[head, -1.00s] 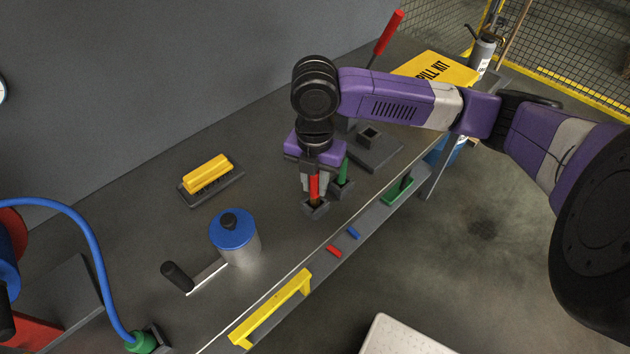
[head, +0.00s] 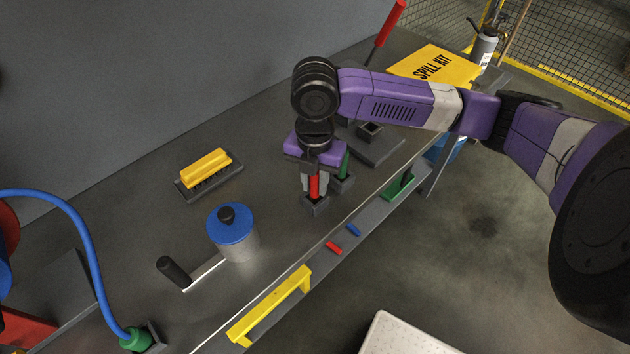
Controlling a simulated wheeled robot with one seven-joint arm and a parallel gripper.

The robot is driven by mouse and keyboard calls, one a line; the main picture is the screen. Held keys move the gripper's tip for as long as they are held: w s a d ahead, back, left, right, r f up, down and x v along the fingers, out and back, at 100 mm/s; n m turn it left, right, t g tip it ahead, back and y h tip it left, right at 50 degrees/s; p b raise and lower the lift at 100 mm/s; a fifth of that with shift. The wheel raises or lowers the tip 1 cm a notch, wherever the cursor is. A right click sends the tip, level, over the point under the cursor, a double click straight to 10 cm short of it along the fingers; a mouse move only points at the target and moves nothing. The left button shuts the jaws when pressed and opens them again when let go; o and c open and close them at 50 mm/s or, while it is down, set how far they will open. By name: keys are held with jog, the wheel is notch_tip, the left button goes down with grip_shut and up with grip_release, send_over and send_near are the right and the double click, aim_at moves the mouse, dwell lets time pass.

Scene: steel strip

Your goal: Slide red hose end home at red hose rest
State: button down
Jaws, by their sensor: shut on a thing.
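The red hose end (head: 314,188) is upright in my gripper (head: 313,182), whose jaws are shut on it. Its lower end is in the mouth of the small dark square block (head: 315,207) near the bench's front edge, which I take for the red hose rest. No brass tip shows between the red part and the block. Whether it is fully seated I cannot tell from this angle. My wrist hides the top of the hose end.
A green piece (head: 344,165) stands in a similar block close behind my gripper. A blue-lidded crank pot (head: 232,232), a yellow brush (head: 205,166) and a yellow handle (head: 271,306) lie to the left. Red and blue tabs mark the front edge.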

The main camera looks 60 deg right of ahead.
jog(key=shift+f, duration=0.35)
jog(key=c, duration=1.1)
grip_release()
jog(key=shift+c, duration=0.2)
jog(key=shift+r+b, duration=0.55)
jog(key=shift+r, duration=3.35)
